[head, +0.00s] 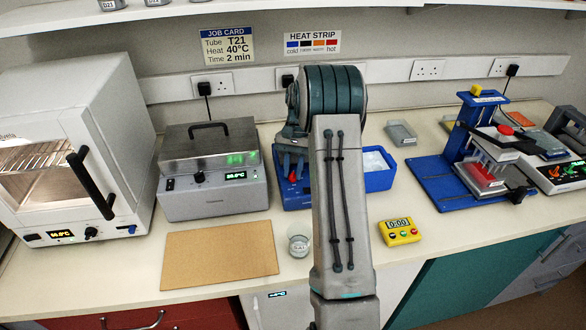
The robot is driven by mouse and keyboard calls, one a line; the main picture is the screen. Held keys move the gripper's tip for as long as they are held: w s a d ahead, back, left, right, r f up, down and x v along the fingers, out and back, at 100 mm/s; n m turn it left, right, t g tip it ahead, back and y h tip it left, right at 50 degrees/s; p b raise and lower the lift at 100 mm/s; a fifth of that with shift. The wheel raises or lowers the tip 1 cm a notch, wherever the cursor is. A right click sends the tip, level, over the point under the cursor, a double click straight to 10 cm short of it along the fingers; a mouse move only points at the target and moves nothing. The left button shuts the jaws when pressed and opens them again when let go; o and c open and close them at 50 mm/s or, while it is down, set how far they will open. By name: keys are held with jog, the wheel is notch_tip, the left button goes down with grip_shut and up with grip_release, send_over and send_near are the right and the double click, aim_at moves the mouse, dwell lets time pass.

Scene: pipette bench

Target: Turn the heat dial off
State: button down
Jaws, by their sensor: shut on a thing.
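My gripper (292,168) points down in front of a blue device (296,201) near the middle of the bench. Its fingers are shut on a small red dial (292,176) at the device's front. My arm hides much of the device, and the dial's pointer and markings are too small to read.
A grey lidded bath (214,207) with a lit green display stands to the left, with a white oven (75,150) beyond it. A brown mat (220,256), a small glass jar (299,246) and a yellow timer (400,231) lie in front. A blue tray (378,182) is to the right.

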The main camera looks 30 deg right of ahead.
jog(key=n+h, duration=0.1)
jog(key=n, duration=0.3)
jog(key=shift+w+a+r+n+g+h, duration=0.1)
jog(key=shift+w+n+g+h, duration=0.05)
jog(key=shift+n+g+h, duration=0.25)
dwell(0.4)
jog(key=c, duration=1.2)
grip_release()
jog(key=shift+c, duration=0.2)
jog(key=b+v, duration=0.1)
jog(key=v, duration=1.2)
jog(key=shift+w+r, duration=0.2)
jog(key=shift+r, duration=0.1)
